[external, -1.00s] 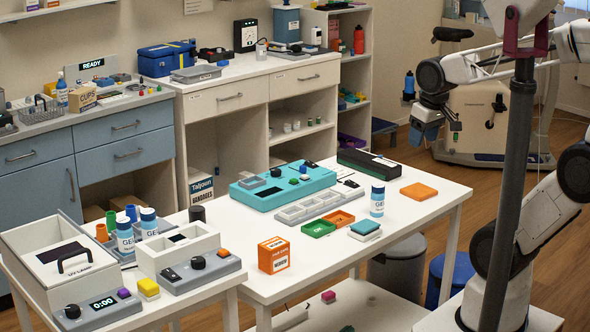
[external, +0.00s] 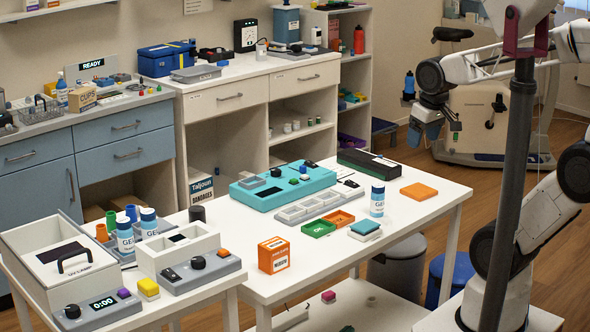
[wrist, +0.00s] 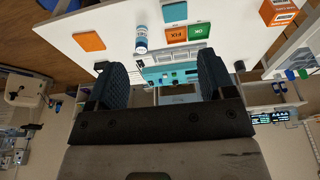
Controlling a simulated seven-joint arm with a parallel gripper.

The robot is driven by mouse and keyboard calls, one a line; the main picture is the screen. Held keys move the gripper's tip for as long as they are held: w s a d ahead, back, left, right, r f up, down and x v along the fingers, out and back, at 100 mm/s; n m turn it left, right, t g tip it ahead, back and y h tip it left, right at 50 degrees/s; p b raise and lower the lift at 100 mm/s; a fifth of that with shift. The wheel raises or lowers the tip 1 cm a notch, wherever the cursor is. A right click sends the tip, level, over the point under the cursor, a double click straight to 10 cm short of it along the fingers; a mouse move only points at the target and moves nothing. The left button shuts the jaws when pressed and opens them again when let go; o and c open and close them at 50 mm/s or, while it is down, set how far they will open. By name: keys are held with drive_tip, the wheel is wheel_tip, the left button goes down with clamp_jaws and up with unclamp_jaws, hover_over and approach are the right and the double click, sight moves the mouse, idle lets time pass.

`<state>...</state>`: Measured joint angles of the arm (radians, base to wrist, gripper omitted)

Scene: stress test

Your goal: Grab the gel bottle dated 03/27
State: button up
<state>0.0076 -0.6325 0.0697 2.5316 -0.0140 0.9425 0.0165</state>
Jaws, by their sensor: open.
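A white and blue gel bottle (external: 377,199) with a blue cap stands upright on the white middle table (external: 420,220). It also shows in the wrist view (wrist: 141,40), beyond my fingers. Two similar gel bottles, one in front (external: 125,238) and one behind (external: 149,224), stand in a grey rack on the left table. The dates on the labels are too small to read. My gripper (external: 426,131) is open and empty, raised in the air beyond the back right of the middle table. Its two blue fingers show in the wrist view (wrist: 161,68), apart from the bottle.
Near the single bottle are a green tray (external: 319,228), an orange tray (external: 340,219), a stacked pad (external: 364,230) and an orange block (external: 419,191). A teal device (external: 270,190) and a black case (external: 368,163) stand behind. The table's right end is mostly clear.

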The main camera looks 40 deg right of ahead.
drive_tip(key=w+d+f+n+g+h, duration=0.2)
drive_tip(key=w+d+f+n+h, duration=0.25)
drive_tip(key=f, duration=0.35)
drive_tip(key=n+t+h, duration=0.5)
drive_tip(key=n+h, duration=0.2)
drive_tip(key=n, duration=1.1)
approach(376, 201)
drive_tip(key=d, duration=0.2)
drive_tip(key=w+d+f, duration=0.1)
drive_tip(key=d, duration=0.1)
drive_tip(key=shift+d+f, duration=0.1)
drive_tip(key=shift+d, duration=0.05)
drive_tip(key=shift+w+a+f+n+t, duration=0.3)
drive_tip(key=shift+f+n+t, duration=0.15)
drive_tip(key=shift+n, duration=0.2)
drive_tip(key=shift+d, duration=0.1)
drive_tip(key=shift+x, duration=1.25)
drive_tip(key=shift+d+f, duration=0.1)
drive_tip(key=shift+d, duration=0.05)
